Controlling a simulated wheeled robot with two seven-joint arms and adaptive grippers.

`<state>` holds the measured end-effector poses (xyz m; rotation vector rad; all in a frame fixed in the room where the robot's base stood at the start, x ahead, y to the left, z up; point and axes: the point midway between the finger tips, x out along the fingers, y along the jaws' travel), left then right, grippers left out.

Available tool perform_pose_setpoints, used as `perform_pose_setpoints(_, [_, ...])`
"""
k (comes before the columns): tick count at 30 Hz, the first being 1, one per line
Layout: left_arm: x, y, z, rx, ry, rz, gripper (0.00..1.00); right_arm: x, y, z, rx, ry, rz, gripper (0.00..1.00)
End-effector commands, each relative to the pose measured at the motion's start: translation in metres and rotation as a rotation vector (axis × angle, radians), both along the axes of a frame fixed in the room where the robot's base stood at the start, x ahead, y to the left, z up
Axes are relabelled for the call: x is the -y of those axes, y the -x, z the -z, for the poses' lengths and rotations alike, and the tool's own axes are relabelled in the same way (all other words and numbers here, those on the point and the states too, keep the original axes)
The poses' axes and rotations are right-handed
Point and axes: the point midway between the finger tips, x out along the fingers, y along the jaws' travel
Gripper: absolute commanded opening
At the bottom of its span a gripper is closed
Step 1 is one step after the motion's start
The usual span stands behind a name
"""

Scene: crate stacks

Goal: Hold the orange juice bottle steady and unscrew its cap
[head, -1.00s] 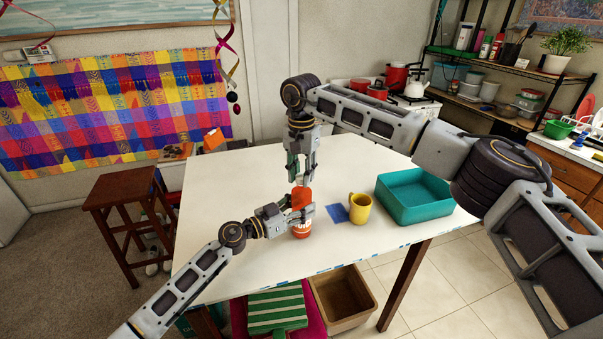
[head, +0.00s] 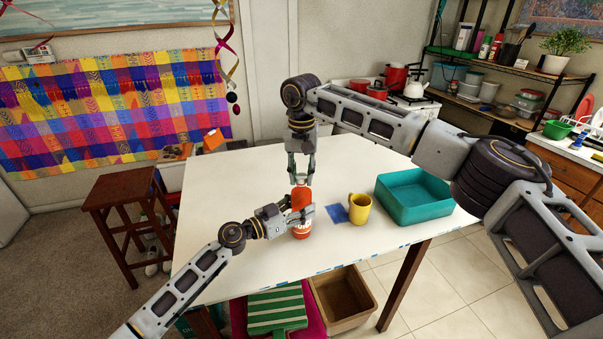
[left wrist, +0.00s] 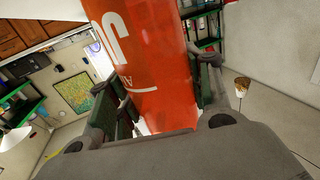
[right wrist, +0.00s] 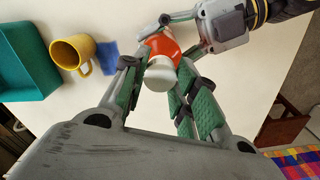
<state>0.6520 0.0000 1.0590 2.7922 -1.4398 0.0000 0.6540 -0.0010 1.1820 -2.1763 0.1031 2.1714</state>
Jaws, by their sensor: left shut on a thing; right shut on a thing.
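The orange juice bottle (head: 301,215) stands upright on the white table, with pale lettering on its side. My left gripper (head: 301,214) is shut around the bottle's body from the left. In the left wrist view the orange bottle (left wrist: 150,65) fills the space between the green-padded fingers. My right gripper (head: 301,181) points straight down above the bottle and is shut on its white cap (right wrist: 162,73). In the right wrist view the cap lies between the fingertips. Whether the cap has turned on the neck cannot be told.
A yellow mug (head: 360,209) stands right of the bottle, beside a flat blue square (head: 337,213). A teal tray (head: 414,214) lies further right on the table (head: 240,200). The table's left and back areas are clear. A wooden stool (head: 117,190) stands at left.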

Motion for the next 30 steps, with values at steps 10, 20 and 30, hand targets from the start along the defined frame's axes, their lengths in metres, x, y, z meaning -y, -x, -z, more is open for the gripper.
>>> perform_pose_setpoints(10, [0.000,0.001,0.000,0.000,-0.001,0.001,0.00,0.002,-0.001,-0.001,0.003,0.001,0.004,0.00])
perform_pose_setpoints(20, [0.000,0.000,0.001,0.000,-0.001,0.001,0.00,0.001,-0.001,-0.008,0.003,-0.001,0.003,0.00])
perform_pose_setpoints(30, [0.000,0.000,0.001,-0.001,-0.001,0.001,0.00,0.000,0.000,-0.015,0.001,-0.001,0.002,0.00])
